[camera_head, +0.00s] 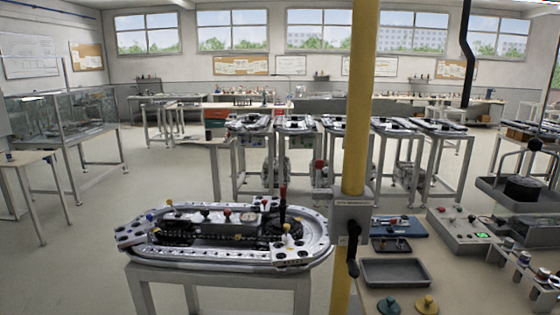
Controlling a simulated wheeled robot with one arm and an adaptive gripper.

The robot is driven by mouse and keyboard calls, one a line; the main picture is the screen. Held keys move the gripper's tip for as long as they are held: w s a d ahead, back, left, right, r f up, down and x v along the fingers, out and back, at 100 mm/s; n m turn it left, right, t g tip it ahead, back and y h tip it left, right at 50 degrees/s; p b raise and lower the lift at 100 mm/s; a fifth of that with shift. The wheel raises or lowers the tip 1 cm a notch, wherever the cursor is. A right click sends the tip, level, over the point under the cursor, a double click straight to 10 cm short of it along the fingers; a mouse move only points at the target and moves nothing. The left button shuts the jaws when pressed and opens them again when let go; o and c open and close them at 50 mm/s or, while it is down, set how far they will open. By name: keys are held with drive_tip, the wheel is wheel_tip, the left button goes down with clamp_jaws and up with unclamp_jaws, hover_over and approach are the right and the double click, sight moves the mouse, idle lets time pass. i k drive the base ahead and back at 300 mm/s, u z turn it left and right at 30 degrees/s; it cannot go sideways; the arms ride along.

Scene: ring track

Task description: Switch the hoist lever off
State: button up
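A grey switch box (342,222) is mounted on a yellow post (358,110) just right of the picture's middle. A black lever (353,250) sits on the box's right side, its handle pointing down. A small label strip shows at the top of the box, too small to read. I take this for the hoist lever, but no legible marking confirms it. My gripper is not in view, and nothing is seen touching the lever.
A ring track (190,255) on a grey stand is left of the post. Right of the post, a bench holds a grey tray (397,272), yellow (427,305) and teal knobs, and a control box (470,235). Several track tables stand behind. Open floor lies at left.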

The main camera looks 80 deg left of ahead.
sight(320, 163)
drive_tip(key=u, duration=1.85)
drive_tip(key=k, duration=0.25)
drive_tip(key=u, duration=1.15)
drive_tip(key=i, duration=0.5)
drive_tip(key=u, duration=1.15)
drive_tip(key=i, duration=1.85)
drive_tip(key=z, duration=0.85)
drive_tip(key=i, duration=0.5)
drive_tip(key=z, duration=0.35)
